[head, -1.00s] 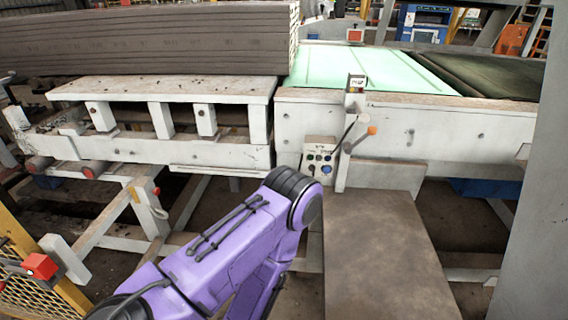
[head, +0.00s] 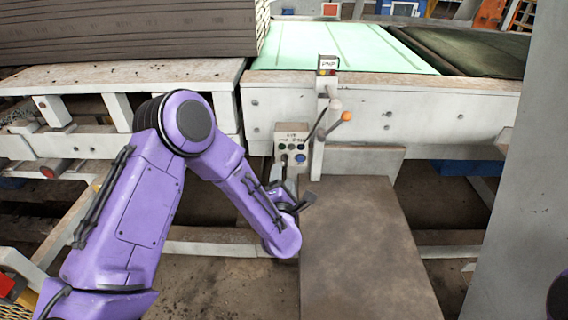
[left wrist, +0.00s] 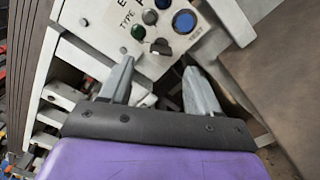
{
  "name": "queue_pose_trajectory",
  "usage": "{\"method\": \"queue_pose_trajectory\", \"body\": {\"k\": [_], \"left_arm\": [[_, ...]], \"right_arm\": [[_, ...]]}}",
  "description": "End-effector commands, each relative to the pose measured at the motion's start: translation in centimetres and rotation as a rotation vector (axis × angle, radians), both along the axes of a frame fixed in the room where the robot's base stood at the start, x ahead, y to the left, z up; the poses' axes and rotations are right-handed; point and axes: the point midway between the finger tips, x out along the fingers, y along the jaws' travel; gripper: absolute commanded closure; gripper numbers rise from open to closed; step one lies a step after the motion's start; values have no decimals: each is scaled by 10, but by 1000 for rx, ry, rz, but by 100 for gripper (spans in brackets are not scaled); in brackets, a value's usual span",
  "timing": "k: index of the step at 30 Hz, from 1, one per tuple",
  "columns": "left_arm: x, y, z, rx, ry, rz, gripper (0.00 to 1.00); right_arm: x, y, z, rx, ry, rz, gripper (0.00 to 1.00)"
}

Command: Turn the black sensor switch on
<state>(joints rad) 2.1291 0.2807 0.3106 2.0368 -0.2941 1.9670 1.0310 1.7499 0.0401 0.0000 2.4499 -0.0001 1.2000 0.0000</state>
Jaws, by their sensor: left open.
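The black sensor switch (left wrist: 160,47) is a dark rotary knob on a white control panel (left wrist: 215,38) in the left wrist view, beside green, grey and blue round buttons. The panel also shows in the head view (head: 291,136), on the front of the machine, where the knob is too small to read its setting. My left gripper (left wrist: 158,66) is open and empty. Its two grey fingertips point at the panel, one to each side just below the knob, apart from it. In the head view the left gripper (head: 297,195) is just below the panel. My right gripper is not in view.
A lever with an orange knob (head: 346,116) stands right of the panel, below a small sign box (head: 327,65). A brown flat surface (head: 360,240) lies right of my left gripper. A grey pillar (head: 528,170) stands at the right.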

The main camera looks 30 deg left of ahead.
Motion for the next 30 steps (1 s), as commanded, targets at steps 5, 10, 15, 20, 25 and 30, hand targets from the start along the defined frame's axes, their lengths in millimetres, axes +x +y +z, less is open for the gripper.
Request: {"method": "queue_pose_trajectory", "body": {"k": [5, 10, 15, 20, 25, 30], "left_arm": [[36, 18, 1, 1, 2, 2, 38], [56, 27, 0, 3, 5, -1, 38], [60, 29, -1, 4, 6, -2, 38], [60, 29, -1, 4, 6, -2, 45], [60, 28, -1, 4, 7, -3, 95], [60, 28, -1, 8, 8, -3, 94]], "right_arm": [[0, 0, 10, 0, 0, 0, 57], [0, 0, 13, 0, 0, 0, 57], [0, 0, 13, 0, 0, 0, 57], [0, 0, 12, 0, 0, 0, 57], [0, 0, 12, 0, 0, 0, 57], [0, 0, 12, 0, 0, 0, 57]]}}
